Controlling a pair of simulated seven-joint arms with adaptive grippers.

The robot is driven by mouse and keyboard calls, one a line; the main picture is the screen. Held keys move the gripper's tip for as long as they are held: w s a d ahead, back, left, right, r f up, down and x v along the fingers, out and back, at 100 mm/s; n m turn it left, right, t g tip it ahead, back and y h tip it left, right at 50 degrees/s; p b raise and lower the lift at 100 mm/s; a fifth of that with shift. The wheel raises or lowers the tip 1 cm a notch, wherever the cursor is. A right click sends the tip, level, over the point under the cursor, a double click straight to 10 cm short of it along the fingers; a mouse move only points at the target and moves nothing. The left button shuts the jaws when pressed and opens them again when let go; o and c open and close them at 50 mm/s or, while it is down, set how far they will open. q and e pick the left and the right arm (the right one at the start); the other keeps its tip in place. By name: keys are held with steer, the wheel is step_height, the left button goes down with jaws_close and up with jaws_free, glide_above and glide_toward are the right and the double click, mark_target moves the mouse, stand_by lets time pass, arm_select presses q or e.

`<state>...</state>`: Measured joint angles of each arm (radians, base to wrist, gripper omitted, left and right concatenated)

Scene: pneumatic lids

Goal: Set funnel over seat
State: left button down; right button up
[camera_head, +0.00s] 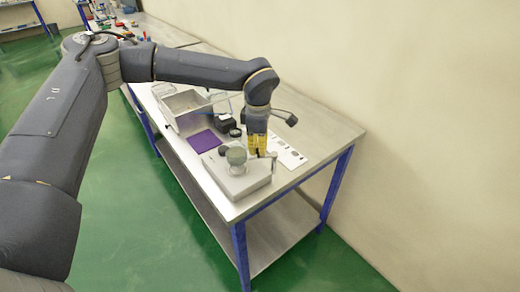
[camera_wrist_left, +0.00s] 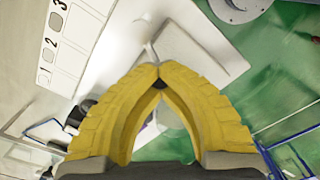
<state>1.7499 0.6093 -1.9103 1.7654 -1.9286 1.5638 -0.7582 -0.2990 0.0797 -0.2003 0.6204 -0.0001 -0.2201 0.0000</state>
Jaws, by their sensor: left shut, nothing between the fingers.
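A light grey box (camera_head: 244,183) sits at the near end of the steel table, and a rounded grey-green piece (camera_head: 236,156) stands on it. I cannot tell whether this piece is the funnel or the seat. My left gripper (camera_head: 258,154), with yellow fingers, is just right of that piece, over the back of the box. In the left wrist view its fingertips (camera_wrist_left: 158,72) meet with nothing held between them. A thin pale rod with a small knob (camera_wrist_left: 150,46) shows just beyond the tips, over the pale box (camera_wrist_left: 195,45). My right gripper is not in view.
A white sheet with numbers and dark spots (camera_head: 288,153) lies right of the gripper. A purple mat (camera_head: 203,141), dark round pieces (camera_head: 235,133) and an open metal bin (camera_head: 170,106) lie farther along the table. A wall rises behind it.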

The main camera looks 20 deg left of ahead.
arm_select(q)
steer(key=c, duration=2.2)
jaws_free()
steer(key=c, duration=1.3)
jaws_free()
step_height(320, 180, up, 12)
steer(key=shift+d, duration=0.1)
